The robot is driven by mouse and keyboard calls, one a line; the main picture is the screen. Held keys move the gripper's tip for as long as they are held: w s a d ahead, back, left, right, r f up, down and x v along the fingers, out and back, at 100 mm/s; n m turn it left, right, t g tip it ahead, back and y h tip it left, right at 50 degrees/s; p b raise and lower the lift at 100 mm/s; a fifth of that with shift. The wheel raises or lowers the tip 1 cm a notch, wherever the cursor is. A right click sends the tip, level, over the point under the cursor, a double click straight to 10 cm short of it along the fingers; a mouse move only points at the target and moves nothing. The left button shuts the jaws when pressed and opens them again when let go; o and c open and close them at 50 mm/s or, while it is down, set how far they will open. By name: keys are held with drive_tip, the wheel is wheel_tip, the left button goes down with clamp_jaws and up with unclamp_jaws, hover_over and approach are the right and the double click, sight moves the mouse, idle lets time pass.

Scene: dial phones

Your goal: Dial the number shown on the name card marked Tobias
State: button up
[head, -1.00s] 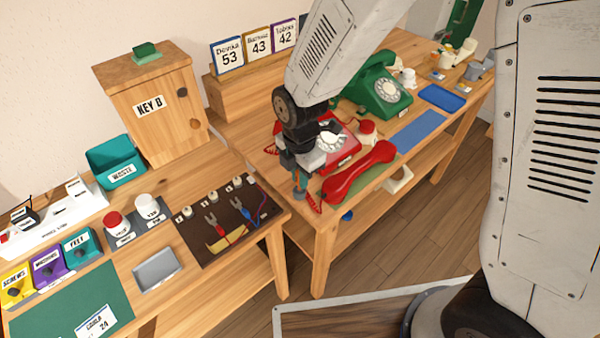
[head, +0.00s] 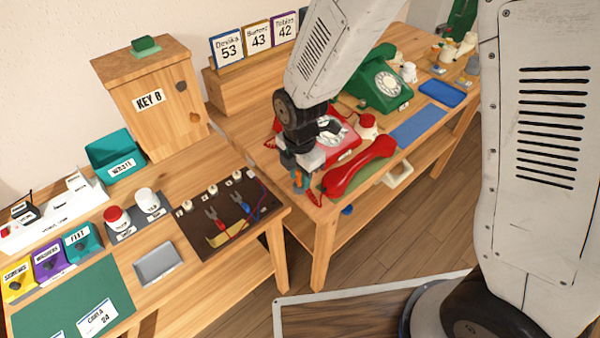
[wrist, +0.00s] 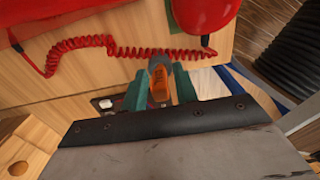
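The name card marked Tobias (head: 284,29) reads 42 and stands at the right end of the card row in the head view. The red dial phone (head: 345,148) sits on the right-hand table, partly hidden behind my arm. Its red handset (head: 358,166) lies off the phone, on a green mat in front. My gripper (head: 301,180) points down at the phone's near left side, left of the handset.
A green dial phone (head: 380,80) stands behind the red one. A red-topped pot (head: 367,125) stands beside the red phone. Cards for Devika (head: 228,48) and Bartosz (head: 257,38) read 53 and 43. A dark board with wires (head: 225,215) lies on the left-hand table.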

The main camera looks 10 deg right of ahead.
drive_tip(key=shift+o, duration=0.3)
drive_tip(key=shift+r, duration=0.1)
wheel_tip(320, 180, up, 8)
drive_tip(key=shift+f, duration=0.2)
idle(0.5)
drive_tip(key=shift+s+m, duration=0.15)
drive_tip(key=shift+m, duration=0.45)
drive_tip(key=s+d+r+m+t, duration=0.1)
drive_tip(key=s+d+r+m, duration=1.7)
drive_tip(key=m, duration=0.5)
drive_tip(key=s+d, duration=0.1)
drive_tip(key=d, duration=0.1)
drive_tip(key=shift+s+d+r+m, duration=0.15)
drive_tip(key=shift+d+m, duration=0.15)
